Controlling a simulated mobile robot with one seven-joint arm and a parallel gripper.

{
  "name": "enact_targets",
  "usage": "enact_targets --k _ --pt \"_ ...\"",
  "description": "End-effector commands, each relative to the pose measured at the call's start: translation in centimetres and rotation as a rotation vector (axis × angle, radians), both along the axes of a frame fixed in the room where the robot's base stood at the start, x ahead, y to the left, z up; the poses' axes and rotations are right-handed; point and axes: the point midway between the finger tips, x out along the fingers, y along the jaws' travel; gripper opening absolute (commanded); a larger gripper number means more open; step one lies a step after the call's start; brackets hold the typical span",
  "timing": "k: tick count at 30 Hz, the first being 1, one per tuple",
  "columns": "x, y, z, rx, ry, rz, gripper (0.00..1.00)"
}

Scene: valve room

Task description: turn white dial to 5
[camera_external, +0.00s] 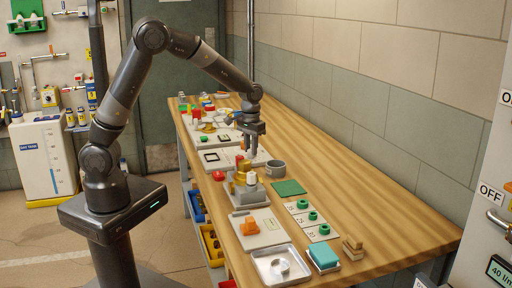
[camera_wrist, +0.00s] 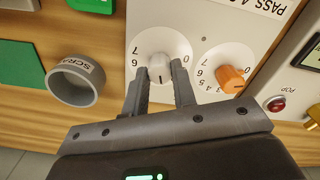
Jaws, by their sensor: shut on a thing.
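The white dial (camera_wrist: 160,68) sits on a pale round scale on a panel (camera_wrist: 146,18) lettered "PASS". My gripper (camera_wrist: 161,76) has one finger on each side of the white dial and is shut on it. A small dark mark shows on the dial's near side. The digits 7 and 6 show to its left and 0 to its right; my fingers hide the rest of the scale. In the external view my gripper (camera_external: 252,147) points down over the bench, and I cannot make out the white dial there.
An orange dial (camera_wrist: 231,78) is close to the right of my fingers. A red button (camera_wrist: 276,104) is on a neighbouring panel further right. A grey scrap cup (camera_wrist: 75,82) stands to the left, beside a green mat (camera_wrist: 20,62). The bench's right side (camera_external: 365,195) is clear.

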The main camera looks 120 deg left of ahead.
Motion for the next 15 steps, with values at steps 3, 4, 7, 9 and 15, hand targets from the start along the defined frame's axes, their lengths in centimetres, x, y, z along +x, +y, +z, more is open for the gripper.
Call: enact_targets --k 3,4,7,9,15 --pt "0.01 0.07 0.06 0.002 -0.001 -0.11 0.02" --pt "0.0 0.08 0.06 0.002 -0.002 -0.139 0.02" --pt "0.01 0.07 0.06 0.002 -0.002 -0.233 0.02" --pt "0.01 0.07 0.07 0.001 -0.002 -0.3 0.02" --pt "-0.01 0.08 0.08 0.003 -0.001 -0.489 0.02"
